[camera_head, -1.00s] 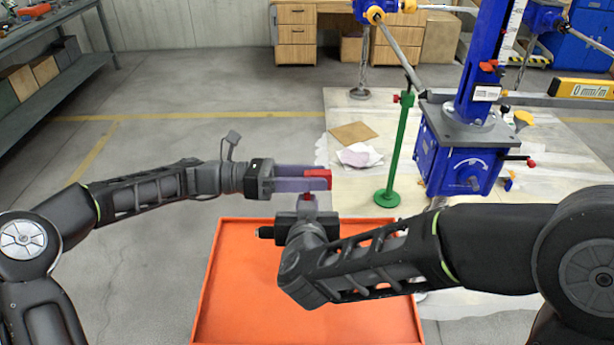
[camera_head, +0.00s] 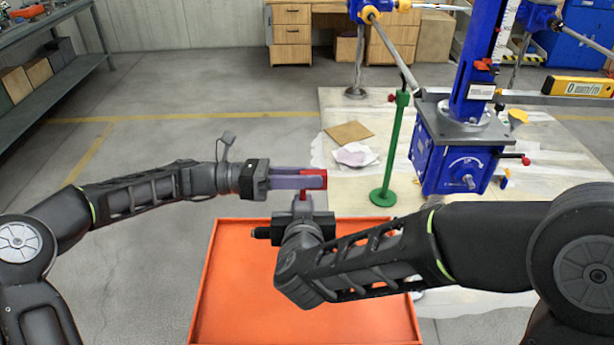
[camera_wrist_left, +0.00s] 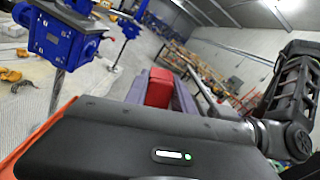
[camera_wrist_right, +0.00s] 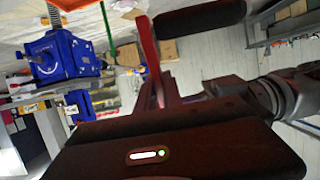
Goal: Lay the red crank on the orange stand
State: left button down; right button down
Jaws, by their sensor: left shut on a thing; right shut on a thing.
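The red crank (camera_head: 318,179) is between my two grippers, above the far edge of the orange stand (camera_head: 225,290). My left gripper (camera_head: 312,179) comes in from the left and is shut on it; its red end also shows between the fingers in the left wrist view (camera_wrist_left: 160,88). My right gripper (camera_head: 303,203) sits just below and is shut on a red part of the crank. In the right wrist view a long red piece (camera_wrist_right: 148,45) rises from the fingers. Most of the crank is hidden by fingers. The orange stand is a flat, rimmed top with nothing seen lying on it.
A green post (camera_head: 391,150) on a round base stands beyond the stand. A blue screw jack (camera_head: 455,165) with rods is at the right. Papers and a brown sheet (camera_head: 348,132) lie on the floor. My right forearm covers part of the stand.

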jog(key=shift+r, duration=0.1)
dwell(0.5)
jog(key=c, duration=1.4)
grip_release()
jog(key=shift+s, duration=0.1)
jog(key=v, duration=1.1)
jog(key=shift+s, duration=0.4)
jog(key=shift+r, duration=0.1)
